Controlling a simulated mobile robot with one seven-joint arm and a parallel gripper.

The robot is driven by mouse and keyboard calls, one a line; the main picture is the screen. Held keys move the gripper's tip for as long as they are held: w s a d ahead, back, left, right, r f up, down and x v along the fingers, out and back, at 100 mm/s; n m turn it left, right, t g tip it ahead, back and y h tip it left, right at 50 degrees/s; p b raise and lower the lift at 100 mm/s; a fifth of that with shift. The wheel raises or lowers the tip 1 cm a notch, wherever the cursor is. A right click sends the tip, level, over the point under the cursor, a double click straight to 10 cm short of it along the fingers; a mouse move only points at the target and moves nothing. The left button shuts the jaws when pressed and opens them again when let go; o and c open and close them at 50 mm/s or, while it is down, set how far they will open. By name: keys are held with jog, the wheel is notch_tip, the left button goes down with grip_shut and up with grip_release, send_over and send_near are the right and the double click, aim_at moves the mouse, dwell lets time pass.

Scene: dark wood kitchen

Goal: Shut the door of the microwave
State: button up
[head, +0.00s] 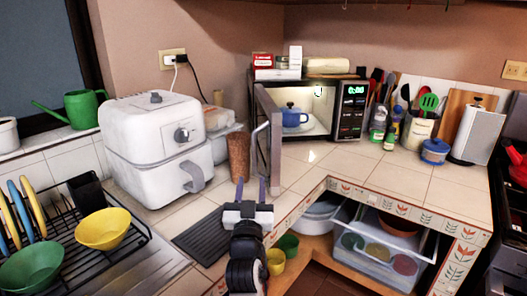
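The microwave (350,110) stands on the counter in the back corner, with a lit green clock on its control panel. Its door (267,135) is open and swung out toward me, seen nearly edge-on, with a handle on its left side. A blue lidded pot (292,116) sits inside the lit cavity. My gripper (251,181) is in front of the door's lower near end, its two fingers pointing up and apart with nothing seen between them. I cannot tell whether a finger touches the door.
A white air fryer (157,147) and a brown cylinder (238,157) stand left of the door. Boxes (277,66) lie on the microwave. Utensil holders (418,131) stand to its right. Counter tiles (330,160) before the microwave are clear.

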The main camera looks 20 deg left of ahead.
aim_at(254, 153)
jog(key=f+p+x, duration=0.1)
jog(key=x, duration=0.4)
jog(key=w+f+p+x, duration=0.1)
jog(key=p+x, duration=0.1)
jog(key=x, duration=0.3)
jog(key=f+p+x, duration=0.1)
jog(key=p+x, duration=0.1)
jog(key=x, duration=0.3)
jog(key=shift+w+a+f, duration=0.2)
jog(key=shift+w+a, duration=0.25)
grip_shut()
